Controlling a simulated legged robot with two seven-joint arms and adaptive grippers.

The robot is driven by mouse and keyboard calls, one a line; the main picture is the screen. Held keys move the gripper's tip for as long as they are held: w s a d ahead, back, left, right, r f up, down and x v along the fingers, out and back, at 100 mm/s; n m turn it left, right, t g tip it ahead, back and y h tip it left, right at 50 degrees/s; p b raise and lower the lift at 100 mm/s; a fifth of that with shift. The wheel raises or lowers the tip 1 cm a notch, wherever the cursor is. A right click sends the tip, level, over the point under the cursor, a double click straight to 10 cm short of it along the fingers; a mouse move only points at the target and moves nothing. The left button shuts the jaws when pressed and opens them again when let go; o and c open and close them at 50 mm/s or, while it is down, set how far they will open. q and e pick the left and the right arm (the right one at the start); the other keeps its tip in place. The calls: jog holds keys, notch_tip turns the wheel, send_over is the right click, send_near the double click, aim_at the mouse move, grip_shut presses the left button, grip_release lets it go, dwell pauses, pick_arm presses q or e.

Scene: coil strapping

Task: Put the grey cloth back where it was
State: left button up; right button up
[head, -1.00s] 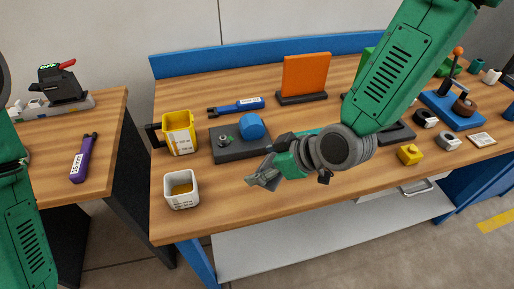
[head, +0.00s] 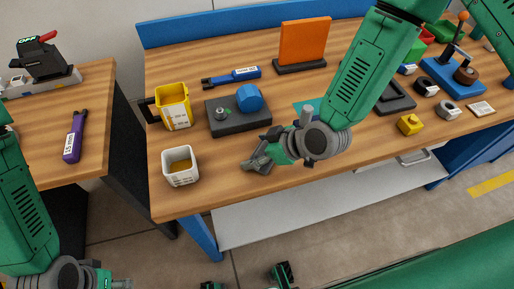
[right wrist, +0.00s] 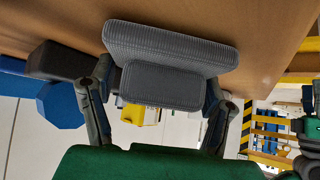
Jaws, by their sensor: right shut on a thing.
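The grey cloth (right wrist: 165,70) is a ribbed, folded pad. In the right wrist view it sits between the two fingers of my right gripper (right wrist: 160,95), which is shut on it. In the head view the cloth is a small grey patch (head: 259,158) at the tips of my right gripper (head: 264,158), low over the front part of the workbench. I cannot tell whether it touches the wood.
The workbench (head: 215,190) has a white bin (head: 180,166) at the front left and a yellow bin (head: 173,106) behind it. A black block with a blue knob (head: 250,98) stands behind my right gripper. A yellow block (head: 410,124) lies to the right. Bare wood lies along the front edge.

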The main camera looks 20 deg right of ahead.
jog(key=shift+d, duration=0.35)
jog(key=o, duration=1.5)
jog(key=shift+d+f, duration=0.1)
jog(key=shift+d, duration=0.1)
jog(key=shift+c, duration=0.2)
jog(key=shift+o, duration=0.8)
jog(key=shift+d, duration=0.15)
jog(key=shift+a, duration=0.2)
jog(key=shift+s+r, duration=0.15)
jog(key=shift+r, duration=0.2)
jog(key=v, duration=1.1)
jog(key=shift+d+r, duration=0.1)
jog(key=shift+r, duration=0.05)
